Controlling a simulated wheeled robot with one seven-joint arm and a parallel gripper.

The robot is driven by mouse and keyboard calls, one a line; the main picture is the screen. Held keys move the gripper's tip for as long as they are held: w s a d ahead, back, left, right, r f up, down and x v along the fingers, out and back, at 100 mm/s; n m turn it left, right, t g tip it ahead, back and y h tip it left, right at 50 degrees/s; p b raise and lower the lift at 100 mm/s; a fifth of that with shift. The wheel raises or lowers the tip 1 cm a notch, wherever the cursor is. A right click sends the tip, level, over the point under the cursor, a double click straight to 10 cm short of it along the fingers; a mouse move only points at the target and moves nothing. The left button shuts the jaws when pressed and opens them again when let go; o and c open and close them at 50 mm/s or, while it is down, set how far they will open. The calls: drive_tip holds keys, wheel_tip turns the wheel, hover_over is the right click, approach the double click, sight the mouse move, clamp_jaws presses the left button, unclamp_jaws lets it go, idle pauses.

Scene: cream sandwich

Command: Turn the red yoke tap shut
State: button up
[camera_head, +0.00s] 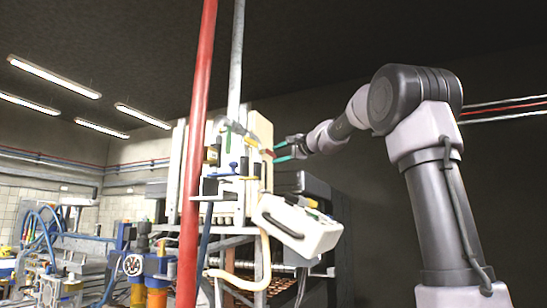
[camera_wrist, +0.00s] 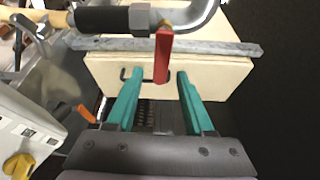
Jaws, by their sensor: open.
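The red tap handle (camera_wrist: 163,55) shows in the wrist view, hanging down in front of a cream block. It stands beyond and between the fingertips of my gripper (camera_wrist: 157,74). My gripper has two teal fingers, spread apart, with nothing between them. In the head view my gripper (camera_head: 279,153) reaches left to the cream machine, close to a small red part (camera_head: 268,154); I cannot tell there whether they touch.
A metal pipe with a black sleeve (camera_wrist: 112,20) runs above the cream block (camera_wrist: 220,75). A white box with a yellow knob (camera_wrist: 18,165) is at the left. In the head view a red vertical pole (camera_head: 197,150) stands before the machine, and a cream box (camera_head: 300,225) hangs tilted below my gripper.

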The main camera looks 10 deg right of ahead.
drive_tip(key=shift+x, duration=1.35)
clamp_jaws()
drive_tip(key=shift+r+n, duration=0.25)
drive_tip(key=shift+n, duration=0.15)
unclamp_jaws()
